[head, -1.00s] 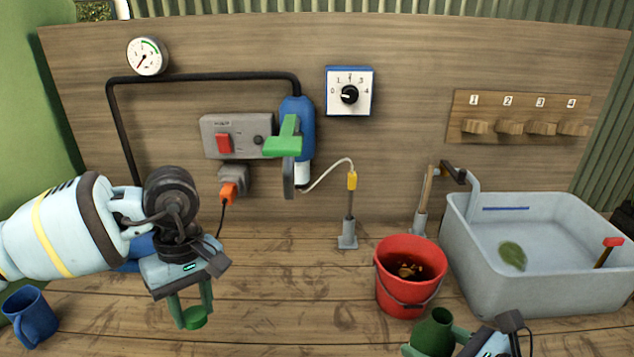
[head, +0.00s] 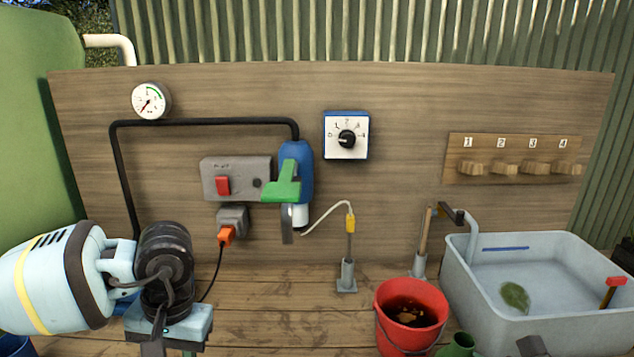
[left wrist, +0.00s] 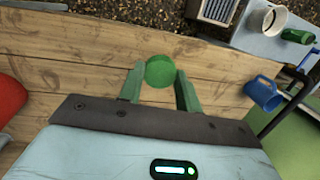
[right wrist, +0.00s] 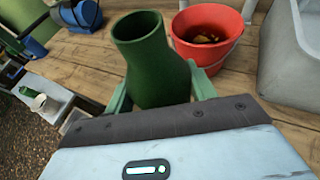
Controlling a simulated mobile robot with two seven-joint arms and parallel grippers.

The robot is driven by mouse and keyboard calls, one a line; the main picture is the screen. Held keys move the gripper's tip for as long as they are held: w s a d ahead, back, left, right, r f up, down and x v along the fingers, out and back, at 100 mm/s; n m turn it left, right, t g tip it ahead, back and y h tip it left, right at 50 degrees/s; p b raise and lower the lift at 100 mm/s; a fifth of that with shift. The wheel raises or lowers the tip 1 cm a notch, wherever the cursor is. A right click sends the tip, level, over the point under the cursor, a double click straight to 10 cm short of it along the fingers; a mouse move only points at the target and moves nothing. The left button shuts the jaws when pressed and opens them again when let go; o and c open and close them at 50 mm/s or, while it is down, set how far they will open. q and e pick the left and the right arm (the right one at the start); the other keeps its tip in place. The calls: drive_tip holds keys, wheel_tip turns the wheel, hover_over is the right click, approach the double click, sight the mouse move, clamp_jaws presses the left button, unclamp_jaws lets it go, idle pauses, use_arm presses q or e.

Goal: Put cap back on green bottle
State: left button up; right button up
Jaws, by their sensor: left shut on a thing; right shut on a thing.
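The green bottle (right wrist: 152,70) is in my right gripper (right wrist: 160,95), whose fingers are shut on its sides; its mouth is open and faces up. In the head view only the bottle's neck (head: 459,345) shows at the bottom edge. The round green cap (left wrist: 160,72) is in my left gripper (left wrist: 160,88), shut between the fingertips above the wooden table. In the head view the left fingers and the cap are cut off below the frame. The cap and bottle are well apart, cap at left, bottle at right.
A red bucket (head: 412,304) with dark contents stands just behind the bottle. A grey water trough (head: 462,270) is at the right. A blue mug (left wrist: 264,92) is near my left gripper. The table's middle (head: 290,325) is clear.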

drive_tip(key=shift+a, duration=0.1)
drive_tip(key=w+a+f+n+g+y, duration=0.2)
drive_tip(key=a+n+g+y, duration=0.4)
drive_tip(key=a, duration=0.9)
drive_tip(key=shift+a+n+g, duration=0.4)
drive_tip(key=shift+n+g, duration=0.1)
drive_tip(key=shift+n, duration=0.5)
use_arm(q)
drive_tip(key=w+d+r+m, duration=0.1)
drive_tip(key=d+r+m, duration=0.2)
drive_tip(key=d, duration=1)
drive_tip(key=w+d+r+m+t+h, duration=0.1)
drive_tip(key=d+r+m, duration=0.3)
drive_tip(key=d+r, duration=0.5)
drive_tip(key=d, duration=0.5)
drive_tip(key=shift+f, duration=1.9)
